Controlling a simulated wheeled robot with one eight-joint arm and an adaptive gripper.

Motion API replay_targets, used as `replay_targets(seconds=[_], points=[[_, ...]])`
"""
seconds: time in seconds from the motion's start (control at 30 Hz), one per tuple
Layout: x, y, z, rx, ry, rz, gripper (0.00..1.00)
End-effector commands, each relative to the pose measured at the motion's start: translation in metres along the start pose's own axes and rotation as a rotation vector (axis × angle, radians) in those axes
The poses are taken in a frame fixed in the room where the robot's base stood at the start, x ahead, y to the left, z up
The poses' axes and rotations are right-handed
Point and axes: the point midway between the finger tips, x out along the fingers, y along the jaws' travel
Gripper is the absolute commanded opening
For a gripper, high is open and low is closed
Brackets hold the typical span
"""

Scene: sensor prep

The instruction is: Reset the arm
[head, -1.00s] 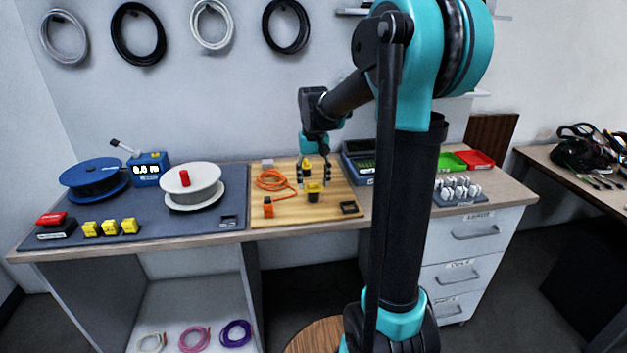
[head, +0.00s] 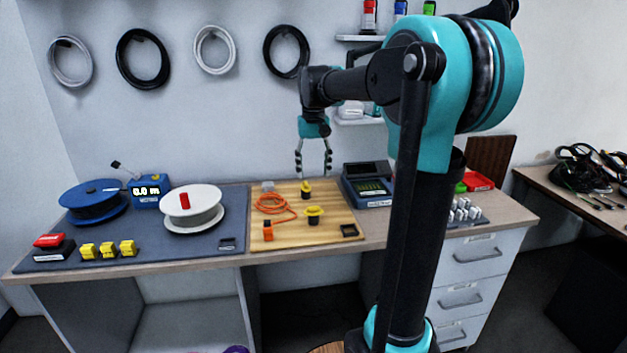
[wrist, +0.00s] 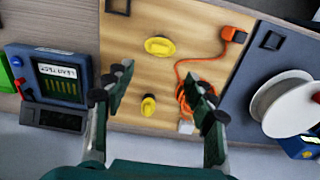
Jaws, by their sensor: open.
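My gripper (head: 313,160) is open and empty, raised above the back of the wooden board (head: 335,222) with its fingers pointing down. It also shows in the wrist view (wrist: 158,95), its two fingers wide apart with nothing between them touching. My arm is bent, with the forearm reaching out toward the wall. On the board below stand a yellow-topped black piece (head: 313,215) and a smaller yellow and black piece (head: 306,189), both apart from the gripper. An orange cable coil (head: 273,204) lies beside them, leading to an orange connector (head: 268,230).
A blue tester (head: 367,184) stands right of the board. A grey mat at left holds a white spool (head: 192,205), a blue spool (head: 93,199), a meter (head: 147,191) and yellow blocks (head: 108,249). Coils hang on the wall behind; a shelf (head: 360,122) sits near my forearm.

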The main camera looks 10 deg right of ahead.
Motion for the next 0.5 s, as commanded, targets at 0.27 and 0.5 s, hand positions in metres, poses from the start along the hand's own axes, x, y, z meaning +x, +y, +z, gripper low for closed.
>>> replay_targets(seconds=[0.27, 0.5], points=[[-0.004, 0.0, 0.0, 0.0, 0.0, 0.0, 0.55], [0.014, 0.004, 0.012, 0.0, 0.023, -0.002, 0.55]])
